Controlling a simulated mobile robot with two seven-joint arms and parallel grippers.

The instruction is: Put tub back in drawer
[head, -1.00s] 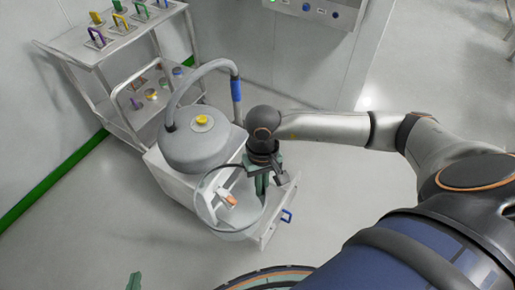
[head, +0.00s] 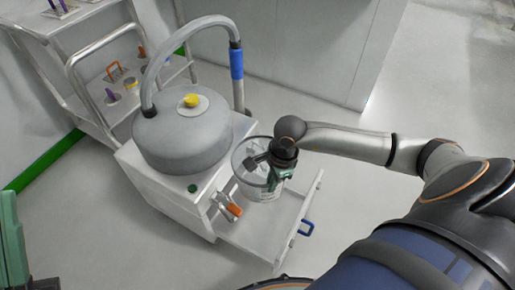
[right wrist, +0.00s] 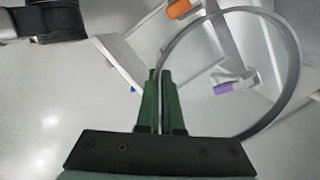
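The clear round tub (head: 270,190) is in the right part of the head view, upright or nearly so. My right gripper (head: 277,178) is at its near right rim. In the right wrist view the green fingers (right wrist: 160,98) are close together on the tub's rim (right wrist: 292,60).
The grey vacuum drum (head: 182,140) with a yellow knob and hose sits on the cart, behind left of the tub. An orange-handled clamp (head: 234,209) is at the cart's front. A steel trolley (head: 75,60) stands behind left. The floor on the right is free.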

